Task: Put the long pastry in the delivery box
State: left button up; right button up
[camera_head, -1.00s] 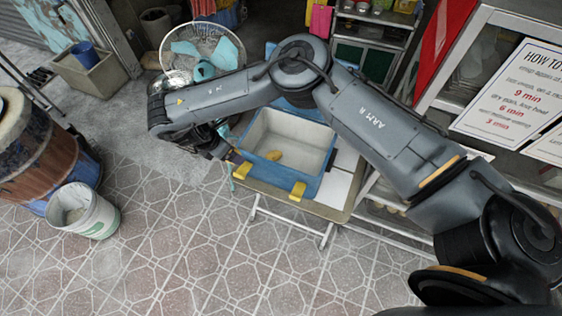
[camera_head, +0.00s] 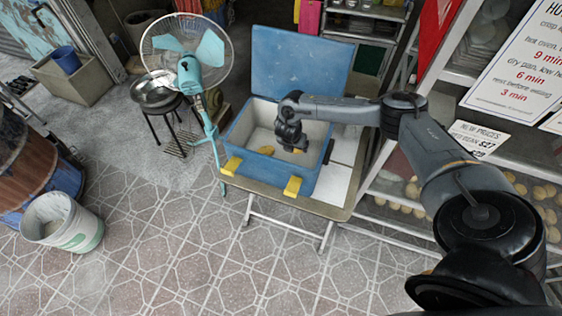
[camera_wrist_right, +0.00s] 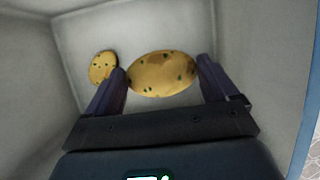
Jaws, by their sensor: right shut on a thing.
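The delivery box (camera_head: 258,180) is blue with a pale inner lining, and its lid (camera_head: 300,60) stands open at the back. My right gripper (camera_head: 298,149) is over the box's inside, toward its right part. In the right wrist view, my right gripper (camera_wrist_right: 163,82) is shut on the long pastry (camera_wrist_right: 160,73), a speckled golden oval between its two fingers. Whether the long pastry touches the box floor I cannot tell. A smaller round pastry (camera_wrist_right: 103,67) lies in the box to its left; it also shows in the head view (camera_head: 262,152). My left gripper is not in view.
The box stands on a folding table (camera_head: 325,206). A turquoise fan (camera_head: 190,70) and a stool with a metal pan (camera_head: 156,92) stand to its left. A shelf with pastries (camera_head: 400,207) stands to the right. Tiled floor in front is clear.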

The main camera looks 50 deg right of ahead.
jog(key=b, duration=0.1)
send_over(296, 161)
jog(key=a, duration=0.1)
jog(key=f, duration=0.6)
jog(key=shift+s+a, duration=0.2)
jog(key=shift+s, duration=0.1)
jog(key=shift+f+b, duration=0.55)
jog(key=shift+f, duration=1.9)
jog(key=shift+f, duration=0.1)
jog(key=o, duration=0.8)
